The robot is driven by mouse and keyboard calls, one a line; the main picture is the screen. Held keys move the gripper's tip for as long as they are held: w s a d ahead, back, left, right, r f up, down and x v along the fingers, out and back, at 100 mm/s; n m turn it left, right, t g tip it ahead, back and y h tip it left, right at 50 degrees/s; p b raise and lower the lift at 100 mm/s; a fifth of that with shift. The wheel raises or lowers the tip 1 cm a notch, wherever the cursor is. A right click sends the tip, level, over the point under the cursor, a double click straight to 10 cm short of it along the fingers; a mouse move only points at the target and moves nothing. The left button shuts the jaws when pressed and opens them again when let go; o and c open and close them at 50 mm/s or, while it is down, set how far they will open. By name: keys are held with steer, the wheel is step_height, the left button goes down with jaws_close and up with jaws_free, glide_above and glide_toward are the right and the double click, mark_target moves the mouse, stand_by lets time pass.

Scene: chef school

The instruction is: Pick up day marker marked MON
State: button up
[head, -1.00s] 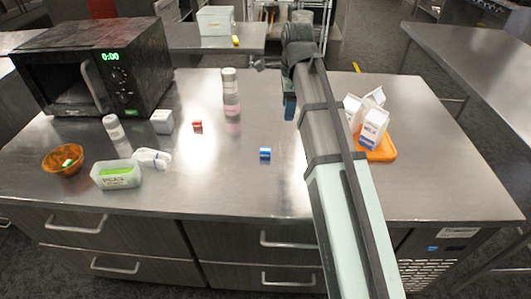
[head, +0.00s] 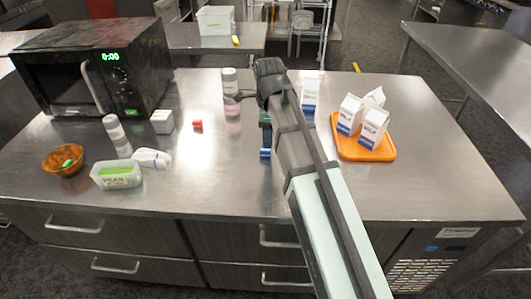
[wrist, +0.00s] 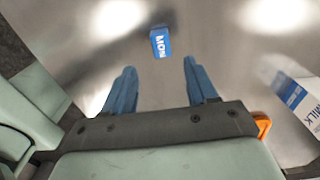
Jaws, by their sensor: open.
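The day marker marked MON (wrist: 160,43) is a small blue block with white lettering, lying on the steel counter. In the wrist view it is just beyond the fingertips, roughly centred between them. In the head view the blue marker (head: 265,153) shows at the left edge of my arm, partly hidden by it. My gripper (wrist: 159,66) has two blue fingers spread apart with nothing between them. It is above the counter and apart from the marker. In the head view the fingers are mostly hidden behind my arm.
A red block (head: 197,126) and a pink-and-white bottle (head: 231,92) stand to the left. A microwave (head: 95,70) is at the back left. Counter around the marker is clear.

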mark_target(265, 153)
steer(key=shift+w+a+f, duration=0.1)
steer(key=shift+a+f, duration=0.15)
steer(key=shift+f, duration=1.25)
steer(key=shift+w+a+f, duration=0.1)
steer(key=shift+a+f, duration=0.1)
steer(key=shift+f, duration=1.25)
jaws_close()
steer(key=shift+r, duration=0.1)
